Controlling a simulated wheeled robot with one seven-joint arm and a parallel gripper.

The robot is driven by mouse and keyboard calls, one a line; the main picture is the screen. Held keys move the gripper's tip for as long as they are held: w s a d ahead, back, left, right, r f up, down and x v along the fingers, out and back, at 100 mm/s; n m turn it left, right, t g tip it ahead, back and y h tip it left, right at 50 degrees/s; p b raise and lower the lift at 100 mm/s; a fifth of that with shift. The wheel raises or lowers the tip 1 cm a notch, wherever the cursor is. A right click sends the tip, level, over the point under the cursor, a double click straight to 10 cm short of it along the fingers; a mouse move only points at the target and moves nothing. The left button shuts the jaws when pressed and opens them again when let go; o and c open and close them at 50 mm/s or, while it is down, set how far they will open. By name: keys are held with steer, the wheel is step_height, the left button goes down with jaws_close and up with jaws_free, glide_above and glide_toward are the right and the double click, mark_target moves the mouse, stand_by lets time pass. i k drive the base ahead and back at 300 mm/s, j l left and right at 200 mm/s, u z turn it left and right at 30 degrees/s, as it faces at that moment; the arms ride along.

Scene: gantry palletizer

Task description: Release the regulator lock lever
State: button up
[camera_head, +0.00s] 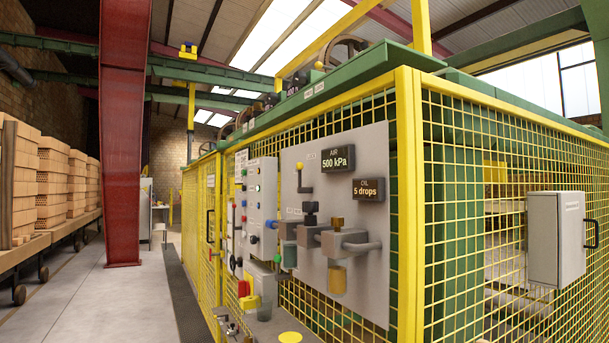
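The regulator lock lever (301,180) is a small dark cranked handle with a yellow top, on the upper left of a grey panel (366,148). A faint label sits above it. Its upright part stands vertical and its foot points right. Below it is the air regulator (308,232), a grey body with a black knob on top. A brass-topped oiler (338,243) with an amber bowl stands to its right. I cannot make out my gripper in this view. Nothing visible touches the lever.
Signs read AIR 500 kPa (336,159) and OIL 5 drops (368,189). A control panel (259,210) with buttons and levers is left of the grey panel. Yellow mesh fencing (470,240) surrounds the machine. A red column (124,150) stands left; the grey floor (120,300) there is clear.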

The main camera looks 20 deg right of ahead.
mark_target(299, 166)
steer(key=i, duration=0.35)
steer(key=i+j, duration=0.15)
steer(key=j, duration=0.2)
steer(key=i+j+z, duration=0.1)
steer(key=j, duration=0.25)
steer(key=i+j, duration=0.4)
steer(key=j, duration=0.3)
steer(key=i+j+z, duration=0.1)
steer(key=j, duration=0.25)
steer(key=i, duration=0.05)
